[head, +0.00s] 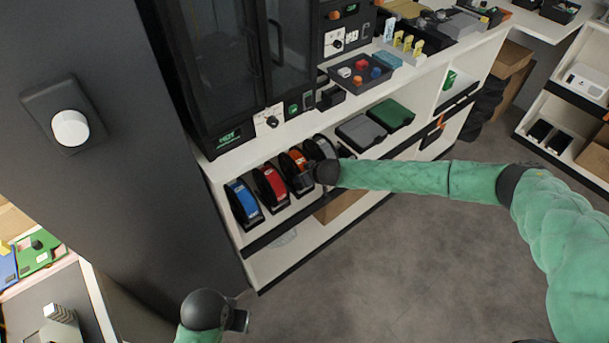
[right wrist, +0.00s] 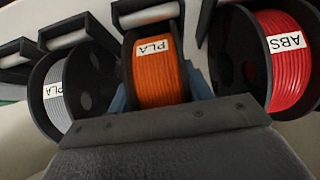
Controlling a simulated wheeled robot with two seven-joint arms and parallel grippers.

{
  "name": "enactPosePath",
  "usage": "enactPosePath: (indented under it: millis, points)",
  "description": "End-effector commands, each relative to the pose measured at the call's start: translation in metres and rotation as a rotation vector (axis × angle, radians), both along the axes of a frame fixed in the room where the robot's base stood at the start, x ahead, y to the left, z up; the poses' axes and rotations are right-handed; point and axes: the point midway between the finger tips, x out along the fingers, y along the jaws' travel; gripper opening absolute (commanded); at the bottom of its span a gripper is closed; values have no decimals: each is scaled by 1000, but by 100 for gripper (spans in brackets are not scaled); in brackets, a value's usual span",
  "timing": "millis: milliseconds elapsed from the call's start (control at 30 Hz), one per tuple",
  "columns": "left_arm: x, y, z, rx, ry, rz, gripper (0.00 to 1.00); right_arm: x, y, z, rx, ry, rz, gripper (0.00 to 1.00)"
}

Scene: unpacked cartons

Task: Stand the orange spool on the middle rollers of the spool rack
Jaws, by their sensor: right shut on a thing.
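The orange spool (right wrist: 160,72), labelled PLA, is between the fingers of my right gripper (right wrist: 162,98), which is shut on it. In the head view the orange spool (head: 296,160) shows in the row of spools on the lower shelf, with my right gripper (head: 312,174) in front of it, hiding part of it. A white rack roller (right wrist: 150,14) shows just past the spool's upper end in the right wrist view. I cannot tell whether the spool rests on the rollers. My left gripper (head: 238,319) is low in the head view, away from the shelf; its jaw opening is unclear.
A red ABS spool (right wrist: 290,62) and a grey spool (right wrist: 52,95) stand close on either side. A blue spool (head: 243,199) stands at the row's left end. Grey and green cases (head: 390,114) lie right on the same shelf. The floor (head: 390,255) in front is clear.

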Motion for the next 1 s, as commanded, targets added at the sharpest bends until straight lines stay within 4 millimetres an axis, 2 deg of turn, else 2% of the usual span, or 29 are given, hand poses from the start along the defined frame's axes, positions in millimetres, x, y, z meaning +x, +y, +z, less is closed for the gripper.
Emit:
enactPosePath:
  millis: [333,367,467,767,1000]
  points:
    - [5,-1,4,-3,-11,2,0,1,0,1,1,-2,0,6]
    - [6,-1,4,-3,-12,2,0,1,0,1,1,-2,0,56]
    - [7,-1,4,-3,-15,2,0,0,0,1,1,-1,0,75]
    - [9,-1,3,-3,-18,2,0,-1,-1,0,-1,1,0,75]
    - [4,-1,4,-5,-11,0,0,-12,-10,14,1,-1,0,75]
